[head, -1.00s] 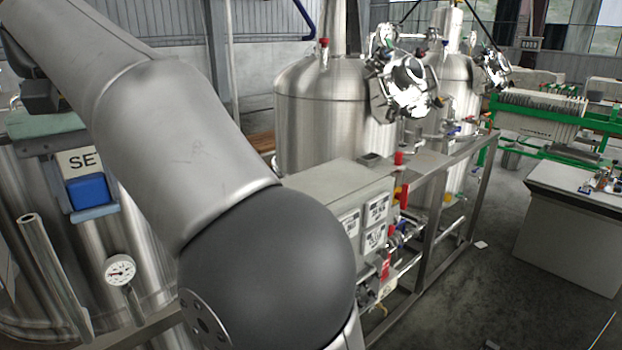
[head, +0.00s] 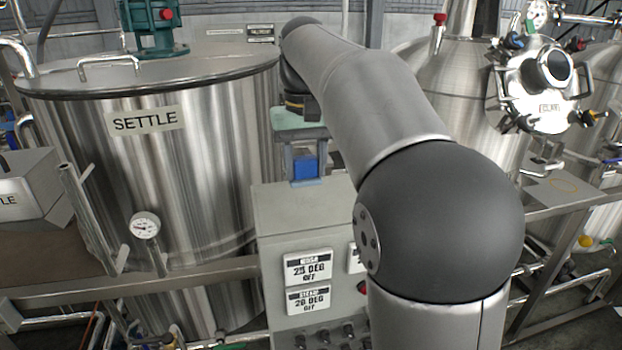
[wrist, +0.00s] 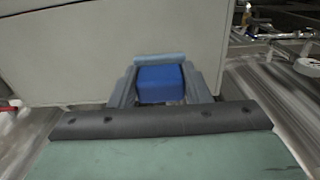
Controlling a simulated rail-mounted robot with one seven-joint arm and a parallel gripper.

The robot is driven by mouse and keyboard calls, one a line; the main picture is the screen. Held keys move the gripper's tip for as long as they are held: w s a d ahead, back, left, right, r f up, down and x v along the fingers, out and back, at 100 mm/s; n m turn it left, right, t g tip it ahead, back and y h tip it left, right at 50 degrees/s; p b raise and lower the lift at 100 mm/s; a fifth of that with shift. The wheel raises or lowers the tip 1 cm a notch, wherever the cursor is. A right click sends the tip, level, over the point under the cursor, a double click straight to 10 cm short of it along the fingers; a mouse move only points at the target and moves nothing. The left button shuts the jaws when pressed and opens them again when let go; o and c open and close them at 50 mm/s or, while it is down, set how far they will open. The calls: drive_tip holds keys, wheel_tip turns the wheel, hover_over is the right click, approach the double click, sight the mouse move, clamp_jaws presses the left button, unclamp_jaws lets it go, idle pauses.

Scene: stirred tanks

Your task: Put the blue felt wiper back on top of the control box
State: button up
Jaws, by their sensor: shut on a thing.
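My gripper (head: 306,166) is shut on the blue felt wiper (head: 304,166), whose blue block shows between the fingers. In the wrist view the wiper (wrist: 160,84) sits between both fingers, with a pale blue strip along its far edge. The grey control box (head: 300,212) stands upright at the middle of the head view, with white display labels on its front. The gripper and wiper appear at the box's upper rear edge; I cannot tell whether the wiper touches it. In the wrist view the box (wrist: 85,45) fills the upper left, close beyond the wiper.
The steel SETTLE tank (head: 190,180) stands behind and left of the box, with a dial gauge (head: 145,225) in front. My arm hides the box's right part. Another steel tank (head: 440,75) stands to the right, above a metal frame (head: 570,200). The visible box top is clear.

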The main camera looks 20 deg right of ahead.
sight(311, 176)
drive_tip(key=shift+w+d+f, duration=0.1)
drive_tip(key=shift+d+f, duration=0.15)
drive_tip(key=f, duration=0.3)
drive_tip(key=shift+w+d+f, duration=0.1)
drive_tip(key=shift+w+d, duration=0.1)
drive_tip(key=shift+d, duration=0.2)
drive_tip(key=shift+f, duration=0.4)
drive_tip(key=shift+f, duration=0.1)
drive_tip(key=shift+f, duration=0.1)
drive_tip(key=o, duration=1)
drive_tip(key=shift+o, duration=0.2)
wheel_tip(311, 176, up, 12)
drive_tip(key=shift+r+p, duration=0.25)
drive_tip(key=shift+p, duration=0.2)
